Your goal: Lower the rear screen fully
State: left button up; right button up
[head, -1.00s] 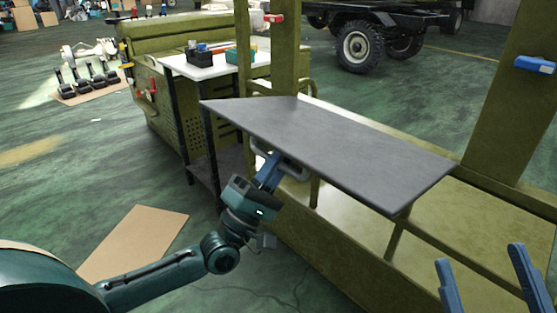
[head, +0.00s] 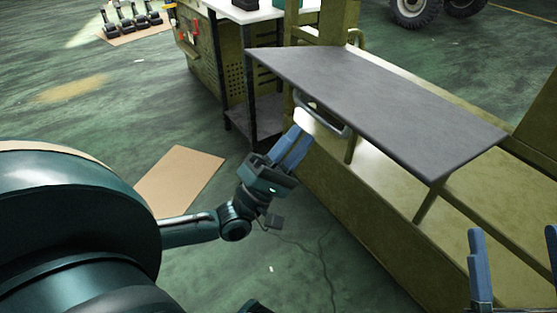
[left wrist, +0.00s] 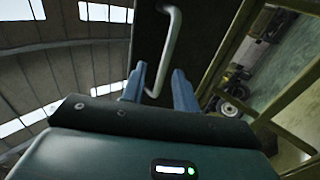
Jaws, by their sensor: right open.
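The rear screen appears to be the flat grey panel (head: 375,100), lying roughly level above the olive frame in the head view. A curved metal handle (head: 322,113) hangs at its near left edge. In the left wrist view the panel's dark underside (left wrist: 205,30) and the handle (left wrist: 170,45) show beyond my fingertips. My left gripper (head: 298,140) is open and empty, just below and in front of the handle, apparently apart from it. My right gripper (head: 512,235) is open and empty at the lower right, in front of the frame.
The olive chassis frame (head: 375,225) runs under the panel, with a post (head: 425,203) near its front corner. A white-topped bench (head: 240,14) with dark legs stands behind at the left. A cardboard sheet (head: 180,180) lies on the green floor, which is otherwise mostly clear there.

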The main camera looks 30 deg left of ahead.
pick_arm(q)
jog(key=v, duration=0.6)
jog(key=shift+p, duration=0.3)
pick_arm(e)
jog(key=shift+s+f+m+h, duration=0.1)
jog(key=shift+f+m+h, duration=0.6)
jog(key=shift+f, duration=0.15)
pick_arm(q)
jog(key=shift+f, duration=0.1)
pick_arm(e)
jog(key=shift+a+r+g, duration=0.1)
jog(key=shift+g, duration=0.2)
